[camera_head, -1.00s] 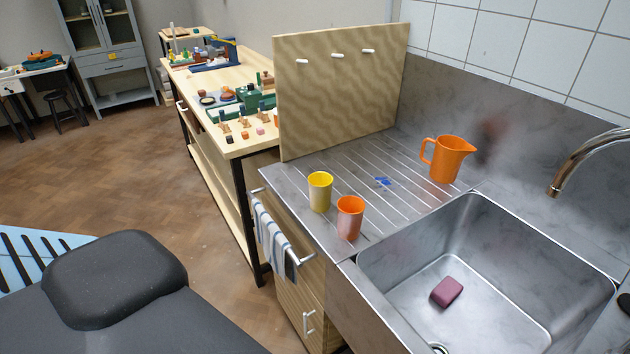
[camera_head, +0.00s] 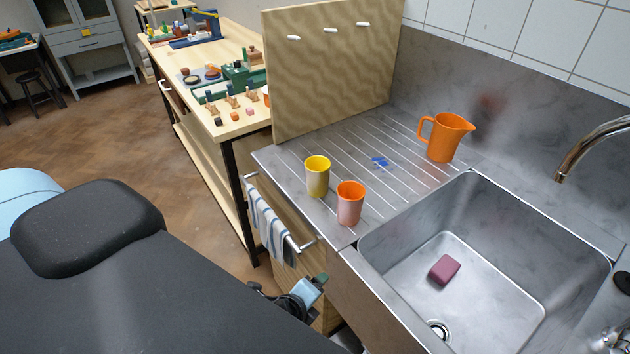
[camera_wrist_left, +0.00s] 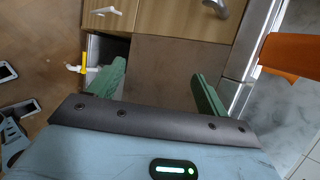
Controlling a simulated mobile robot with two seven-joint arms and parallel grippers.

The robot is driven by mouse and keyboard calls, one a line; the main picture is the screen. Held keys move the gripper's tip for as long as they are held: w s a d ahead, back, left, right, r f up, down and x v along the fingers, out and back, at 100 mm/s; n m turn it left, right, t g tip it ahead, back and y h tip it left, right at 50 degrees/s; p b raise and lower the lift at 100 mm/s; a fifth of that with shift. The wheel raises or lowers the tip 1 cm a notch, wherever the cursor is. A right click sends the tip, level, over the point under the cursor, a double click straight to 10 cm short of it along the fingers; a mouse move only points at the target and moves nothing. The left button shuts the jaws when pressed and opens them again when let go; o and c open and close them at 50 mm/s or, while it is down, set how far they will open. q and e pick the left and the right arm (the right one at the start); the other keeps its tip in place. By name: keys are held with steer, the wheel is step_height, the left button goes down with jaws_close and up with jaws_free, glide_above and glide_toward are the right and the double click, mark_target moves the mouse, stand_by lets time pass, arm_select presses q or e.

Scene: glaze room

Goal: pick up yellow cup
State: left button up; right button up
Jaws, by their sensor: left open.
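The yellow cup (camera_head: 317,177) stands upright on the ribbed steel drainboard (camera_head: 345,150), near its front edge. An orange cup (camera_head: 350,204) stands close beside it, to the right and nearer. My left gripper (camera_head: 318,284) is low in front of the sink cabinet, below the counter edge and well apart from the cup. In the left wrist view its green fingers (camera_wrist_left: 156,88) are spread with nothing between them. The yellow cup does not show clearly there. My right gripper is not in view.
An orange jug (camera_head: 446,137) stands at the back of the drainboard. A striped towel (camera_head: 268,222) hangs on a rail at the cabinet front. The sink (camera_head: 480,318) holds a purple-red block (camera_head: 444,270). A wooden board (camera_head: 330,75) with pegs rises behind the drainboard's left side.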

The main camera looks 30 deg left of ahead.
arm_select(q)
steer(key=w+a+r+m+t+y, duration=0.1)
steer(key=w+a+r+m+y, duration=0.3)
steer(key=r, duration=0.3)
steer(key=m+t, duration=0.2)
steer(key=m, duration=0.5)
glide_toward(315, 188)
steer(key=x, duration=0.7)
steer(key=shift+f, duration=0.35)
steer(key=shift+w, duration=0.15)
steer(key=shift+w+a, duration=0.15)
steer(key=shift+w, duration=0.15)
steer(key=shift+x, duration=2.5)
steer(key=c, duration=1.1)
steer(key=shift+r, duration=0.2)
